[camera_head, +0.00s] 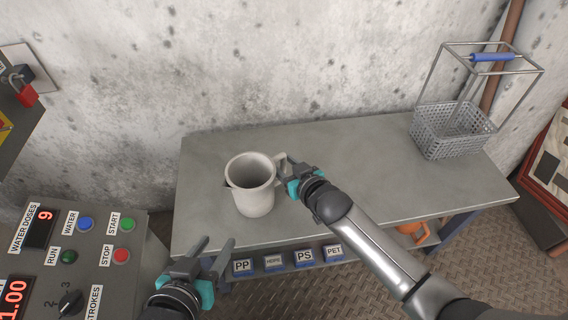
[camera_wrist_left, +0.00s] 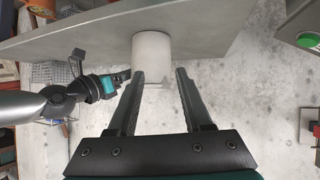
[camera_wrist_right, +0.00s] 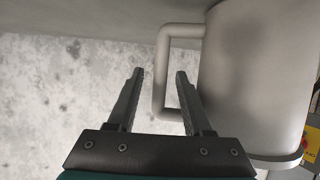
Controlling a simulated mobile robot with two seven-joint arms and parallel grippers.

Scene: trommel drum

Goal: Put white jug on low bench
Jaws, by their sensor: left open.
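The white jug (camera_head: 252,186) stands upright on the grey low bench (camera_head: 340,160), its handle towards the right. My right gripper (camera_head: 288,180) is at the handle side of the jug. In the right wrist view its fingers (camera_wrist_right: 158,100) are apart, with the handle's outer bar (camera_wrist_right: 161,75) showing between them; I cannot tell whether they touch it. My left gripper (camera_head: 215,250) is open and empty, in front of the bench's near left edge. The left wrist view shows the jug (camera_wrist_left: 152,58) beyond its fingers.
A metal wire basket (camera_head: 455,130) with a blue handle stands at the bench's right end. A control panel (camera_head: 85,250) with buttons is at the lower left. Labelled PP, HDPE, PS and PET blocks (camera_head: 304,258) sit below the front edge. An orange object (camera_head: 412,232) is underneath. The bench middle is clear.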

